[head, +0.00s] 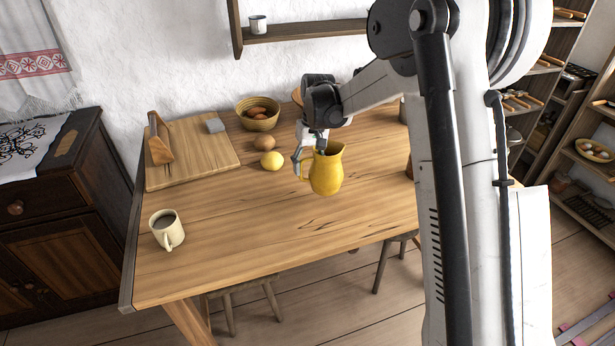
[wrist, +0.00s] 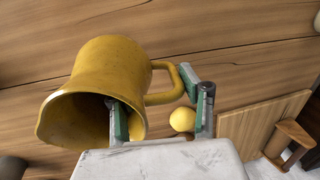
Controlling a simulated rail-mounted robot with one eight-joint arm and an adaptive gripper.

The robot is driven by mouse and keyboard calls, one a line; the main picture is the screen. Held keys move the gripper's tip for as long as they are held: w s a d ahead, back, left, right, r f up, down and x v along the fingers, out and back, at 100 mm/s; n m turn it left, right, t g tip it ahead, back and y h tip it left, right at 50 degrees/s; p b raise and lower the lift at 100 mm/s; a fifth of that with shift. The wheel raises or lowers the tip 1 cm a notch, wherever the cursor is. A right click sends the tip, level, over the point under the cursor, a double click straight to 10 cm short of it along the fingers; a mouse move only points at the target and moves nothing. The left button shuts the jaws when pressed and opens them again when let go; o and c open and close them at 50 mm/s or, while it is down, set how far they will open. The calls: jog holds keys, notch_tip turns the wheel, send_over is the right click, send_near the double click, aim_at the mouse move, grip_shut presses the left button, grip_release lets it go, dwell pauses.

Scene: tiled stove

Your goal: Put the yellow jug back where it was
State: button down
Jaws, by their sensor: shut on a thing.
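The yellow jug (head: 328,175) is upright near the middle of the wooden table in the head view, with its handle to the left. My gripper (head: 309,152) is at its rim from above and is shut on it. In the wrist view the jug (wrist: 98,68) has its open mouth towards the camera. One finger of my gripper (wrist: 157,92) reaches inside the mouth, and the other is outside, by the handle. I cannot tell whether the jug's base touches the table.
A lemon (head: 272,160), a brown egg-like item (head: 265,142) and a bowl (head: 257,122) stand behind and left of the jug. A cutting board (head: 205,158) holds a wooden holder (head: 159,140). A cream mug (head: 167,230) is front left. The table's front middle (head: 250,225) is clear.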

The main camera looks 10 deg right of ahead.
aim_at(307, 179)
jog(key=shift+f, duration=1.95)
jog(key=shift+f+b, duration=0.2)
jog(key=shift+b, duration=0.1)
jog(key=c, duration=1.1)
grip_release()
jog(key=shift+o, duration=0.2)
jog(key=shift+r, duration=0.1)
